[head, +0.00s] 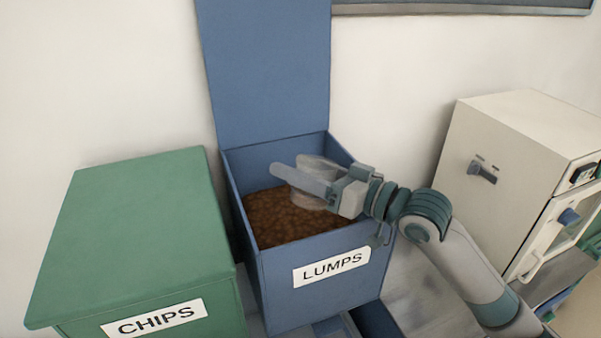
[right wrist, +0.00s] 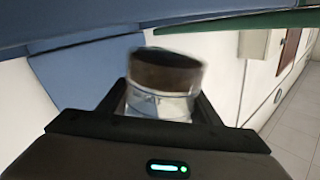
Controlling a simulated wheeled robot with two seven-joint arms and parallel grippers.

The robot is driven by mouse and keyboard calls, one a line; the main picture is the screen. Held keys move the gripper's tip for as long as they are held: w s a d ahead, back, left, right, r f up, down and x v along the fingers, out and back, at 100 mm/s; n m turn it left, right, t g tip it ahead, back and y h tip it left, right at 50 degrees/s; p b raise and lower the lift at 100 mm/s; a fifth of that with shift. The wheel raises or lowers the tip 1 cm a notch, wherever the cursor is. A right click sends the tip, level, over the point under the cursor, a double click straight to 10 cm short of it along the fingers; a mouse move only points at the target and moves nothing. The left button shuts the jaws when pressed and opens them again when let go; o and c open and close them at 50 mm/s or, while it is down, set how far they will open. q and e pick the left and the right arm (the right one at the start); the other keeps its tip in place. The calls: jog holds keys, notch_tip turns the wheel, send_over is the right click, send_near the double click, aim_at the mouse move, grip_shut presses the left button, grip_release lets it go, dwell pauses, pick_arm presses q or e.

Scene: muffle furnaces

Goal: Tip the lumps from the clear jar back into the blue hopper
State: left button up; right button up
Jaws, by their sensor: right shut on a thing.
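The blue hopper (head: 278,271), labelled LUMPS, stands in the middle of the head view with its lid raised against the wall. Brown lumps (head: 280,222) fill much of it. My right gripper (head: 301,184) reaches in from the right over the hopper's opening and is shut on the clear jar (head: 318,164). The jar is partly hidden behind the finger in the head view. In the right wrist view the jar (right wrist: 160,103) sits between the fingers, with dark brown contents in the end away from the gripper. My left gripper is not in view.
A green bin (head: 130,235) labelled CHIPS, lid shut, stands left of the hopper. A cream furnace (head: 510,165) stands at the right. The hopper's raised lid (head: 266,70) blocks the space behind the opening.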

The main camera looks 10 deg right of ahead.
jog(key=shift+r+m+p, duration=0.15)
jog(key=shift+m+p, duration=0.15)
dwell(0.5)
jog(key=shift+r+m+p, duration=0.1)
jog(key=shift+m+p, duration=0.6)
jog(key=shift+p, duration=0.45)
jog(key=shift+m+p, duration=0.3)
jog(key=shift+p, duration=0.15)
jog(key=shift+m, duration=0.4)
jog(key=shift+m, duration=0.7)
